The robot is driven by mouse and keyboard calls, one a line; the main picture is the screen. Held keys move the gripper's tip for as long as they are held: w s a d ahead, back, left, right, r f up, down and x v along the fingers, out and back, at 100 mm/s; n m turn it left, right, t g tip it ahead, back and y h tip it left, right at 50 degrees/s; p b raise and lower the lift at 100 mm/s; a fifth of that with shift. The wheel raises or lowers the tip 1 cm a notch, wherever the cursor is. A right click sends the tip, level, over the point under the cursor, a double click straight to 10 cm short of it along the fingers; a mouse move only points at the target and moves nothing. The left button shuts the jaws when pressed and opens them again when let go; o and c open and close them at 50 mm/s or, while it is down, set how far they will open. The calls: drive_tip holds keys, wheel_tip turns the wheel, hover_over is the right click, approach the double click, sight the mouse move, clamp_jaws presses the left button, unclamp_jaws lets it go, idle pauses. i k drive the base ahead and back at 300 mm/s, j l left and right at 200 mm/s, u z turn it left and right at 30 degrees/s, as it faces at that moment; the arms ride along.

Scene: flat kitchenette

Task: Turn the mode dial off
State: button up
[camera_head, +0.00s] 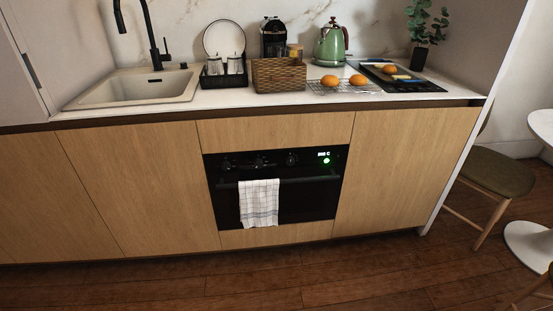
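The black built-in oven (302,200) sits in the wooden cabinet front below the counter. Its control strip has several dark round knobs, including one at the left (227,165), one left of centre (260,162) and one right of centre (291,159). I cannot tell by label which one is the mode dial, or read the settings. A display (323,154) is lit, with a glowing green spot (326,161) below it. My gripper is not in view.
A checked towel (259,203) hangs from the oven handle (312,180). The wooden floor (250,285) before the oven is clear. A chair (490,172) and white table (535,240) stand at the right. The counter (215,98) holds a basket (279,75), a kettle (330,45) and bread rolls.

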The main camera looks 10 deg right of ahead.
sight(226, 165)
drive_tip(key=i+l+u, duration=0.15)
drive_tip(key=i+u, duration=0.15)
drive_tip(key=i, duration=0.25)
drive_tip(key=i+l+u, duration=0.3)
drive_tip(key=i, duration=0.2)
